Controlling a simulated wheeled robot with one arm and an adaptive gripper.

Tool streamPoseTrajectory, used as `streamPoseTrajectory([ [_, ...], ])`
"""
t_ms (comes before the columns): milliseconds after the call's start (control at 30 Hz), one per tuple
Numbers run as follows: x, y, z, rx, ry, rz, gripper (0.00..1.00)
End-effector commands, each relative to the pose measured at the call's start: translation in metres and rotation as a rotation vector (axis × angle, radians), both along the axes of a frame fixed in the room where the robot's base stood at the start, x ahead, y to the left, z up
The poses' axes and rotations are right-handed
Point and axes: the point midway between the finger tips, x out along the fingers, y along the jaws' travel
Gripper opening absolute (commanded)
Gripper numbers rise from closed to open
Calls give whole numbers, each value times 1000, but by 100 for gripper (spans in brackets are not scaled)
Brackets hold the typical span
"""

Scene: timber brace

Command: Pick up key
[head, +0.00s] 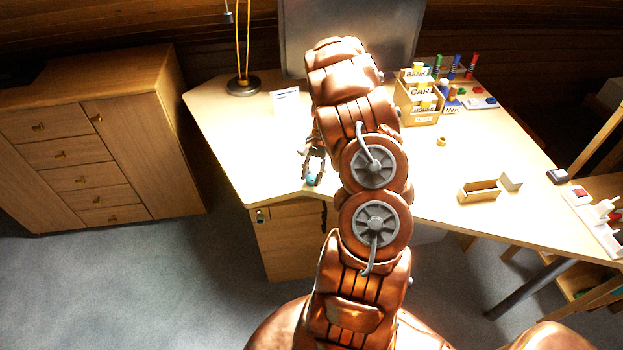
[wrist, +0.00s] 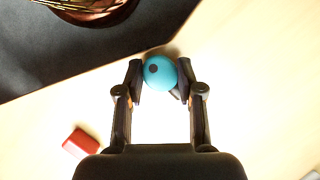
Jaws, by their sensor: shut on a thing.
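The key (wrist: 161,72) shows in the wrist view as a round light-blue head with a dark round spot. A small dark grey part shows beside it at lower right; the rest is hidden. My gripper (wrist: 159,82) has one fingertip on each side of the blue head and is shut on it. In the head view my gripper (head: 314,178) hangs near the desk's front left edge, partly hidden by my arm, with the blue of the key (head: 310,180) at its tips. I cannot tell how far the key is above the desk.
The desk (head: 240,130) has a drawer unit (head: 285,245) below. A lamp base (head: 243,85), a white card (head: 286,96), a labelled wooden organiser (head: 418,98) and a small open box (head: 479,191) stand on it. A red block (wrist: 80,142) lies near my gripper. A cabinet (head: 100,140) stands left.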

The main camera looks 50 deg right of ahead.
Motion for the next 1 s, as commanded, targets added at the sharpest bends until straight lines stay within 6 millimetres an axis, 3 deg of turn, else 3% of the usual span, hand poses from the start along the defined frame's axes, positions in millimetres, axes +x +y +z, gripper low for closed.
streamPoseTrajectory([
  [233, 0, 0, 23, -1, -1, 1, 8],
  [467, -33, -2, 26, -1, -1, -4, 8],
  [800, -107, -3, 31, 4, 1, -4, 8],
  [1000, -141, -6, 36, 1, 0, -2, 8],
])
